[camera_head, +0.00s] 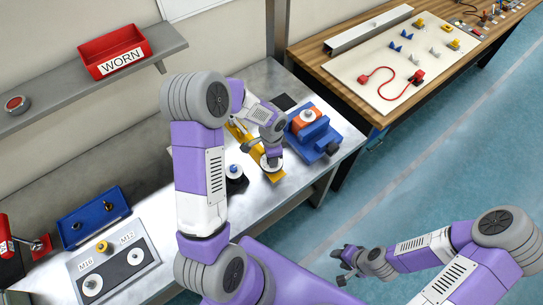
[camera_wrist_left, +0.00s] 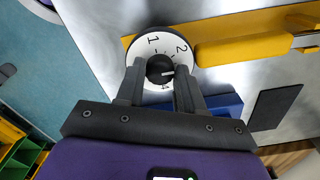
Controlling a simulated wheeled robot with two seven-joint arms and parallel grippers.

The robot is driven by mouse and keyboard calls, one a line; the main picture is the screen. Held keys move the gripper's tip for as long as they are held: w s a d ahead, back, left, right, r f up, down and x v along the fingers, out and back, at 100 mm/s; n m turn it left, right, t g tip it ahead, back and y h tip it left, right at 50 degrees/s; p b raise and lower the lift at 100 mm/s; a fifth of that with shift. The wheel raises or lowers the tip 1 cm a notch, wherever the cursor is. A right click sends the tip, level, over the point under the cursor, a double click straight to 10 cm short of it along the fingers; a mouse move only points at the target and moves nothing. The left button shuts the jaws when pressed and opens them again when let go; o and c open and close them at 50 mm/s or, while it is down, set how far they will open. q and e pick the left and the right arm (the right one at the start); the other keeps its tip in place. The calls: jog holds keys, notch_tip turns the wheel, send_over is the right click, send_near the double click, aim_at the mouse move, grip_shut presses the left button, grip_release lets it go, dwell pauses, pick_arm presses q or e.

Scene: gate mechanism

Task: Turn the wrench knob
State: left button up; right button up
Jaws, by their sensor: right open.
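The yellow wrench (camera_head: 239,131) lies on the metal bench, with a white numbered dial (camera_wrist_left: 143,50) at one end. In the left wrist view its yellow handle (camera_wrist_left: 240,50) extends to the right. A black knob (camera_wrist_left: 160,68) stands at the dial's centre. My left gripper (camera_wrist_left: 159,75) is over the dial, with one finger on each side of the knob. Whether the fingers press on it I cannot tell. In the head view my left gripper (camera_head: 271,163) hides much of the dial. My right gripper (camera_head: 343,266) is open and empty above the blue floor.
A blue vise (camera_head: 318,137) with an orange part (camera_head: 304,119) stands close right of the wrench. A black-based round piece (camera_head: 236,182) stands to its left. A red WORN bin (camera_head: 113,50) is on the shelf.

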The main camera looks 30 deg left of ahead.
pick_arm(q)
jog(key=o, duration=0.3)
notch_tip(320, 180, up, 8)
jog(key=shift+f+p, duration=0.2)
jog(key=shift+p, duration=0.15)
dwell(0.6)
